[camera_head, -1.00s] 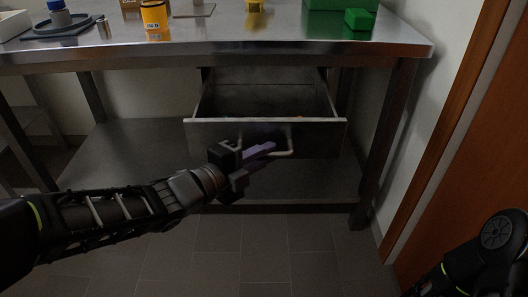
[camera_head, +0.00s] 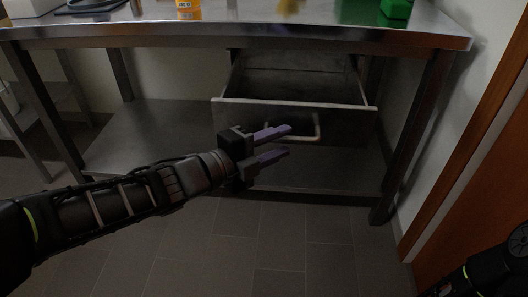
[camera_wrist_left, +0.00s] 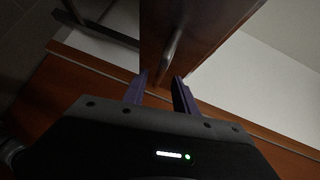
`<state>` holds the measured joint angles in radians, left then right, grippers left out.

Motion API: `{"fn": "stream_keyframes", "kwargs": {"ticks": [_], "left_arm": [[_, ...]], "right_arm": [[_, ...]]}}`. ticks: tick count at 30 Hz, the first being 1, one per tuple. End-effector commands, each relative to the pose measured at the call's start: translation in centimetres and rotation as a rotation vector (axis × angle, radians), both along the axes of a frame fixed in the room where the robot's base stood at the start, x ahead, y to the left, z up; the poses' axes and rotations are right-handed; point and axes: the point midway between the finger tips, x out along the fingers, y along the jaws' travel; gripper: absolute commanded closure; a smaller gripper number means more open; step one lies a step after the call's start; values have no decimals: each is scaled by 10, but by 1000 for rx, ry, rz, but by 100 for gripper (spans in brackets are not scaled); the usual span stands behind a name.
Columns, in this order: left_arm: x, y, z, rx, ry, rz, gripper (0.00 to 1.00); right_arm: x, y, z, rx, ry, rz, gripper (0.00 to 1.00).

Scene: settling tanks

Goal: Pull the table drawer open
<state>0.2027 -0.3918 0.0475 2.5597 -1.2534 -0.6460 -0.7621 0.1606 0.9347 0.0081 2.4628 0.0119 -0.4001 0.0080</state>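The table drawer (camera_head: 360,123) is pulled partly out from under the steel table (camera_head: 420,37); its open top and inside show in the head view. A bent metal bar handle (camera_head: 317,128) is on its front. My left gripper (camera_head: 288,141) is open with its two purple fingers apart, in front of the drawer front, near the handle. In the left wrist view, the handle (camera_wrist_left: 172,48) stands on the drawer front (camera_wrist_left: 205,25) just beyond the open fingertips (camera_wrist_left: 159,77), with nothing visibly gripped. My right gripper is out of view.
An orange-labelled container (camera_head: 188,10) and a green box (camera_head: 397,8) stand on the tabletop. A lower shelf (camera_head: 140,130) spans between the table legs. An orange-brown door (camera_head: 480,200) is at the right. Tiled floor in front is clear.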

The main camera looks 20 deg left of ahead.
Motion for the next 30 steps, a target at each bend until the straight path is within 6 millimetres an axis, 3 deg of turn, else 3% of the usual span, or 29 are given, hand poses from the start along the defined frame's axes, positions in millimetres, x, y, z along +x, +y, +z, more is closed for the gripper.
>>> {"fn": "stream_keyframes", "kwargs": {"ticks": [1, 4, 12, 30], "left_arm": [[-5, 4, -6, 4, -8, 2, 66], [-15, 10, -4, 2, -7, 5, 66], [-35, 22, 3, 1, -1, 3, 66], [-37, 23, 4, 0, 2, 3, 66]], "right_arm": [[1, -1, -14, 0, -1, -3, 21], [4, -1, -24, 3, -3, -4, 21], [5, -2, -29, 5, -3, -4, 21], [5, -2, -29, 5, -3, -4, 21]]}}
